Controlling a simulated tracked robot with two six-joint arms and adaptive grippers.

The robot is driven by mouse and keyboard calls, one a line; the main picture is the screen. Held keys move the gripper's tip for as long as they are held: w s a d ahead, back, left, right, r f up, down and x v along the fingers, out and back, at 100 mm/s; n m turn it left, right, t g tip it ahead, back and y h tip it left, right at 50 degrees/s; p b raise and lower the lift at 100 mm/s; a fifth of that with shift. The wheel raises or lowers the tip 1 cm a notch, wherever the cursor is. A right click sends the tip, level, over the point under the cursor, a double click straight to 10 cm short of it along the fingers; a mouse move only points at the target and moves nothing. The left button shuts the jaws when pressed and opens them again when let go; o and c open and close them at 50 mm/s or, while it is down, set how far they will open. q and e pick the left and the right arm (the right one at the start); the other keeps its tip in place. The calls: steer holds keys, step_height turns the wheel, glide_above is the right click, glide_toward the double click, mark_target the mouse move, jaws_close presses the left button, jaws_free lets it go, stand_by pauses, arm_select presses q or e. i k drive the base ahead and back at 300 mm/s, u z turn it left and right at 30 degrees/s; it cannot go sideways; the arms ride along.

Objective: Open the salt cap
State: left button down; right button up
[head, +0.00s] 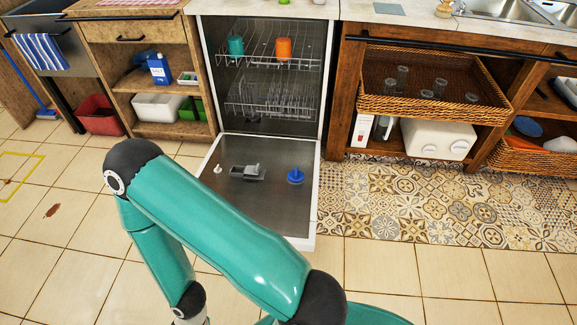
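A blue salt cap (296,176) sits on the inner face of the lowered dishwasher door (270,212), right of the middle. It looks seated on the door, but whether it is fastened is too small to tell. A grey dispenser (246,172) is to its left, and a small white piece (218,168) is farther left. A blue salt box (158,68) stands on the shelf left of the dishwasher. A teal arm of mine crosses the lower left, bending down out of frame. Neither gripper can be seen.
The dishwasher racks (268,98) are inside, with a teal cup (236,45) and an orange cup (283,48) on top. A wicker tray (430,112) with glasses juts out at right. The patterned floor (430,205) right of the door is clear.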

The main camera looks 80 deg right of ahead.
mark_target(296, 176)
steer(key=z, duration=0.15)
steer(key=k, duration=1.6)
steer(key=z, duration=1.6)
steer(key=i, duration=1.65)
steer(key=z, duration=0.05)
